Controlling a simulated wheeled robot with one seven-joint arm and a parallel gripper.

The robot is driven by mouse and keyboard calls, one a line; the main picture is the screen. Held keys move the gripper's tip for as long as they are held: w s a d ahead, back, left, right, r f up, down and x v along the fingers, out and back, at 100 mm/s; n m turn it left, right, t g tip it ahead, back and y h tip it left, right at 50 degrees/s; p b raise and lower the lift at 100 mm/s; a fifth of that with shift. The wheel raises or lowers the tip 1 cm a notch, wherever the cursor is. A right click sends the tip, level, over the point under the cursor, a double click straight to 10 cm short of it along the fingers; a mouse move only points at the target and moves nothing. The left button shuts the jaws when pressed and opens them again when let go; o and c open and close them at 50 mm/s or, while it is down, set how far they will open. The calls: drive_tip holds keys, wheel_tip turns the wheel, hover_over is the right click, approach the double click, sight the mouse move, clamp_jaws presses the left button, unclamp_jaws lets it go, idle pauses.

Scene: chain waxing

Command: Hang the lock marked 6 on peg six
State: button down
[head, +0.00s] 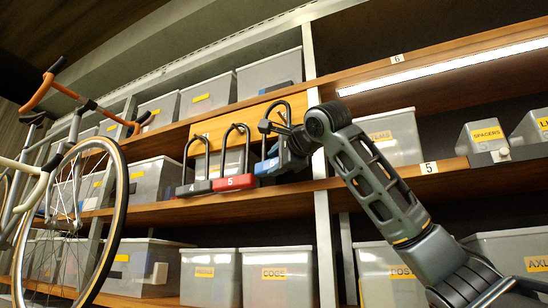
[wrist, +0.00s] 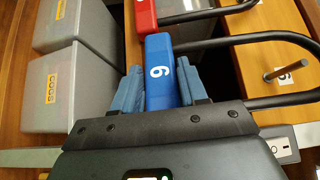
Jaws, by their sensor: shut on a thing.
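The blue lock marked 6 (wrist: 160,75) is between my gripper's fingers (wrist: 161,88) in the wrist view, its black shackle reaching right. A peg (wrist: 284,72) with a white tag behind it shows between the shackle's two bars; I cannot tell whether the shackle is around the peg or in front of it. The tag's number is partly hidden. In the head view the blue lock (head: 267,167) is at the right end of the wooden peg board (head: 212,127), partly hidden by my gripper (head: 281,150), which is shut on it.
The red lock marked 5 (head: 234,182) and dark lock marked 4 (head: 194,188) hang close to the left. Grey bins (head: 277,277) fill the shelves around. A metal upright (head: 322,220) stands just right of the board. A bicycle (head: 75,190) stands at far left.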

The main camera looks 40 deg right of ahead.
drive_tip(key=shift+w+d+p, duration=0.2)
drive_tip(key=shift+d+p, duration=0.05)
drive_tip(key=shift+d, duration=0.35)
drive_tip(key=shift+w+d+p, duration=0.2)
drive_tip(key=shift+d, duration=0.35)
drive_tip(key=shift+w+d+f+b, duration=0.2)
drive_tip(key=shift+d+f+b, duration=0.25)
drive_tip(key=shift+f, duration=0.2)
drive_tip(key=shift+d, duration=0.1)
drive_tip(key=c, duration=0.7)
unclamp_jaws()
drive_tip(key=shift+o, duration=0.9)
drive_tip(key=shift+f, duration=0.25)
drive_tip(key=b+v, duration=0.2)
drive_tip(key=v, duration=0.6)
drive_tip(key=shift+w, duration=0.1)
